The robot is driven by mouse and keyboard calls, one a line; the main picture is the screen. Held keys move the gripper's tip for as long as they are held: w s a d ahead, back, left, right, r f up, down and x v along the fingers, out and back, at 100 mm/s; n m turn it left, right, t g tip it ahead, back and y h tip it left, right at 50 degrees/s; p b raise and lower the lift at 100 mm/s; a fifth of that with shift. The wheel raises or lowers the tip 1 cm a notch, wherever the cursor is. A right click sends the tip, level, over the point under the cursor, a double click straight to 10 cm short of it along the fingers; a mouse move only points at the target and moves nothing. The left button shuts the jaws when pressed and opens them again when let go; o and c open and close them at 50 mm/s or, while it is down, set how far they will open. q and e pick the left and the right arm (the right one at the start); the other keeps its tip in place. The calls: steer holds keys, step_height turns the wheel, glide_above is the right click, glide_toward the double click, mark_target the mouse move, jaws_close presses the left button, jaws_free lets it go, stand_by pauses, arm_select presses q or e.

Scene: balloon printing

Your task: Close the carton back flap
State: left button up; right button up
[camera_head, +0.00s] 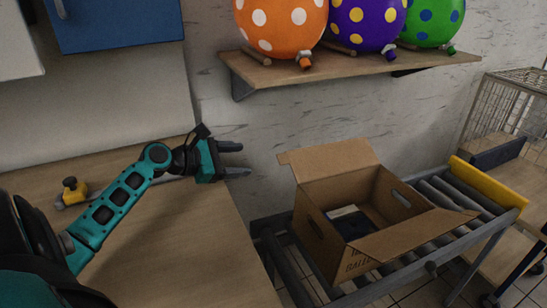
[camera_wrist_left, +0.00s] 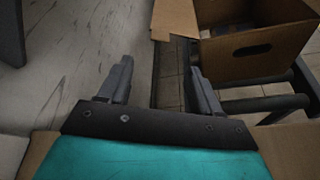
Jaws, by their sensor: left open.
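An open cardboard carton (camera_head: 325,233) stands on a roller conveyor in the head view. Its back flap (camera_head: 330,163) stands up and leans outward near the wall. A front flap (camera_head: 412,234) spreads outward at the lower right. A dark and white item (camera_head: 350,222) lies inside. My left gripper (camera_head: 243,160) is open and empty, left of the carton and apart from it, above the gap beside the table. In the left wrist view the open fingers (camera_wrist_left: 161,85) point toward the carton (camera_wrist_left: 262,50), with a flap (camera_wrist_left: 174,20) at the top. My right gripper is not in view.
The roller conveyor (camera_head: 432,262) has a yellow end bar (camera_head: 487,187). A wall shelf (camera_head: 345,67) with several dotted balloons hangs above the carton. A wooden table (camera_head: 190,240) fills the left, with a yellow-black tool (camera_head: 74,191). A wire cage (camera_head: 500,112) stands at right.

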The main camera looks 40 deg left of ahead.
mark_target(280, 159)
arm_select(q)
steer(key=b+x, duration=0.1)
steer(key=x, duration=0.9)
steer(key=shift+w+d+f, duration=0.15)
steer(key=shift+w+d, duration=0.05)
steer(key=shift+w, duration=0.1)
steer(key=shift+w+d+f+b, duration=0.15)
steer(key=shift+w+b, duration=0.2)
steer(key=shift+w, duration=0.1)
steer(key=shift+c, duration=0.3)
jaws_close()
